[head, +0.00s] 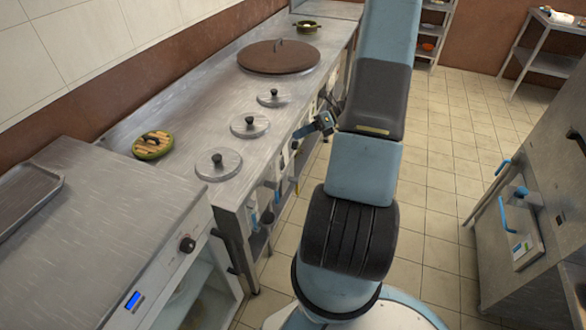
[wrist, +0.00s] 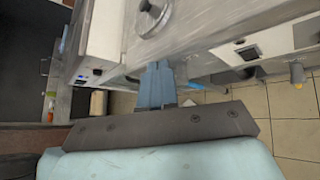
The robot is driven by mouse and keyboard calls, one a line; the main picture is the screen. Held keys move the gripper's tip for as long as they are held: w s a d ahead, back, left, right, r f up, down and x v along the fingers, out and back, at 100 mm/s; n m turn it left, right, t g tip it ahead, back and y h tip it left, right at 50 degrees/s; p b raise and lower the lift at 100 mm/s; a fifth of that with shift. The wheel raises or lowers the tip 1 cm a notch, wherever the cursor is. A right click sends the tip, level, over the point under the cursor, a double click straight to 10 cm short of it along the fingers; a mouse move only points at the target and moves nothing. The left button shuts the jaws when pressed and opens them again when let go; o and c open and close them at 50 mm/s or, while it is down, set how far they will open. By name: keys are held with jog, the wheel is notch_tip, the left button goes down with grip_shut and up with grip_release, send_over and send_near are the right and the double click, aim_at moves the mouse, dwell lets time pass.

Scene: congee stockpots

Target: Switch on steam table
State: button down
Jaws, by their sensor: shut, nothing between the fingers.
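The steam table (head: 215,120) appears to be the long steel counter in the head view, with three round lids (head: 250,125) with black knobs set in its top. Its front panel shows in the wrist view with a small black switch (wrist: 248,52) on a light plate. My gripper (wrist: 156,68) is shut and empty, its blue fingers close to the counter's front edge, left of the switch in the wrist view. I cannot tell whether they touch the edge. In the head view my gripper (head: 322,123) is small beside the front, partly behind my arm.
A large brown lid (head: 279,56) and a round green-rimmed item (head: 152,145) sit on the counter. A cabinet with a knob (head: 187,244) and blue display (head: 133,300) stands at lower left. Tiled floor (head: 435,170) lies open right of my arm; a steel unit (head: 535,185) stands beyond.

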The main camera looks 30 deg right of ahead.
jog(key=s+d+f+m+t+h, duration=0.1)
jog(key=s+d+f+m+t, duration=0.1)
jog(key=d+f+m+t, duration=0.2)
jog(key=s+d+f+m+t+h, duration=0.1)
jog(key=d+f+m+t, duration=0.3)
jog(key=f+m, duration=0.7)
notch_tip(320, 180, down, 5)
jog(key=shift+s+d+r, duration=0.1)
jog(key=shift+s+d, duration=0.1)
jog(key=shift+s, duration=0.6)
jog(key=x, duration=1.4)
jog(key=shift+w, duration=0.15)
jog(key=shift+w+t, duration=0.1)
jog(key=shift+t, duration=0.3)
jog(key=shift+d, duration=0.15)
jog(key=f+v, duration=0.3)
jog(key=v, duration=1)
jog(key=shift+s+d, duration=0.25)
jog(key=shift+s, duration=0.15)
jog(key=shift+r, duration=0.1)
